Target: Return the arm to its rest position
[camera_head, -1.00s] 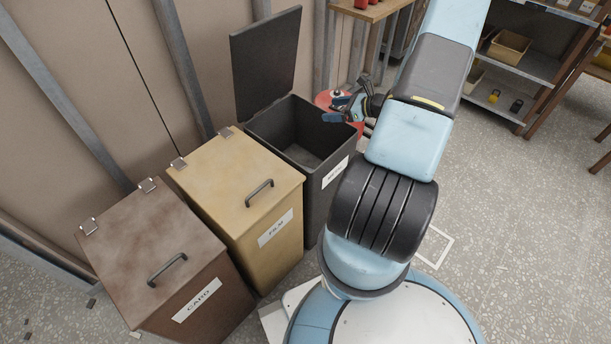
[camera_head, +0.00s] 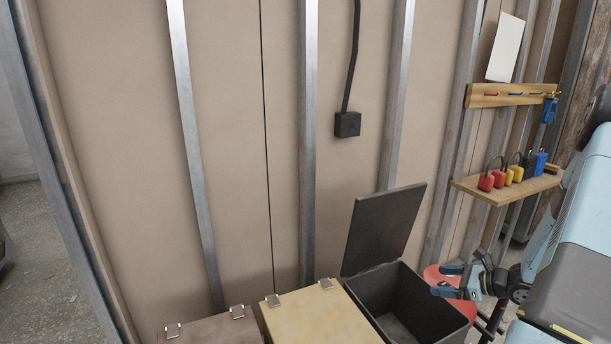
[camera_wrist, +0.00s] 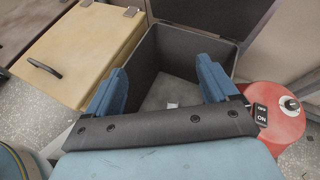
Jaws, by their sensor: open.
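My gripper (camera_head: 443,281) is open and empty, with its two blue fingers apart. It is beside the upper right edge of an open black bin (camera_head: 440,327), whose lid (camera_head: 385,230) stands raised against the wall side. In the wrist view the fingers (camera_wrist: 165,82) point over the black bin's opening (camera_wrist: 190,38). A small pale patch (camera_wrist: 172,105) shows low in the bin; I cannot tell what it is. My arm runs along the right edge of the head view, partly out of frame.
A tan lidded bin (camera_head: 315,318) and a brown lidded bin (camera_head: 212,332) stand left of the black one. A red round container (camera_wrist: 272,112) is close right of the gripper. A shelf (camera_head: 510,187) with red and yellow padlocks hangs at right. Metal studs line the wall.

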